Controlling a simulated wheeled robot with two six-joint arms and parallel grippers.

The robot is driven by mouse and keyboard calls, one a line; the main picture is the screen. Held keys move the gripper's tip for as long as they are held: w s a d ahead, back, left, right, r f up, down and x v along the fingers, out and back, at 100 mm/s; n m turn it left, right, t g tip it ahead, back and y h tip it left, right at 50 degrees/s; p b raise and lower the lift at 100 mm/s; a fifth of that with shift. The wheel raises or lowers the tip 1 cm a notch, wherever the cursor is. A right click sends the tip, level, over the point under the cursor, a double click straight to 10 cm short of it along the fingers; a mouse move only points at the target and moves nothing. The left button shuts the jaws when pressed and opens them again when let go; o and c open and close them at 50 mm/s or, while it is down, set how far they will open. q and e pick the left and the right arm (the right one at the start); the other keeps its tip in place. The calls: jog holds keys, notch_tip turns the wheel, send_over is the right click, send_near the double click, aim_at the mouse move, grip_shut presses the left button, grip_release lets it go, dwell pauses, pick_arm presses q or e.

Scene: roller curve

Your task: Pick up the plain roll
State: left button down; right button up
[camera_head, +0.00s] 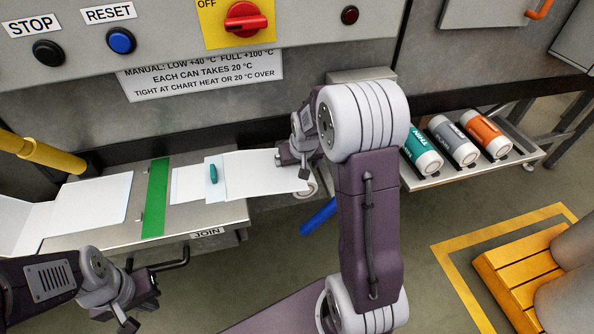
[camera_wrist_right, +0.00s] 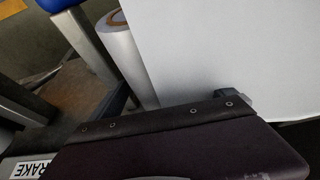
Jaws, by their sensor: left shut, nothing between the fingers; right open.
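A white roll with a brown core shows end-on in the right wrist view (camera_wrist_right: 117,38), beside a broad white sheet (camera_wrist_right: 220,55). In the head view its end (camera_head: 306,189) peeks out below the sheet's right end, mostly hidden by my right arm; it looks like the plain roll, but I cannot be sure. My right gripper (camera_head: 287,157) is open over the sheet's right end, partly hidden by its own arm. My left gripper (camera_head: 128,322) is shut and empty at the lower left, in front of the bench.
A green strip (camera_head: 155,198) crosses the bench, and a small teal object (camera_head: 212,170) lies on the sheet. Teal (camera_head: 421,154), grey (camera_head: 453,142) and orange (camera_head: 488,135) labelled cylinders lie on a rack at right. A yellow step (camera_head: 525,265) stands at lower right.

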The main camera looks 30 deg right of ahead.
jog(key=shift+c, duration=1.2)
grip_shut()
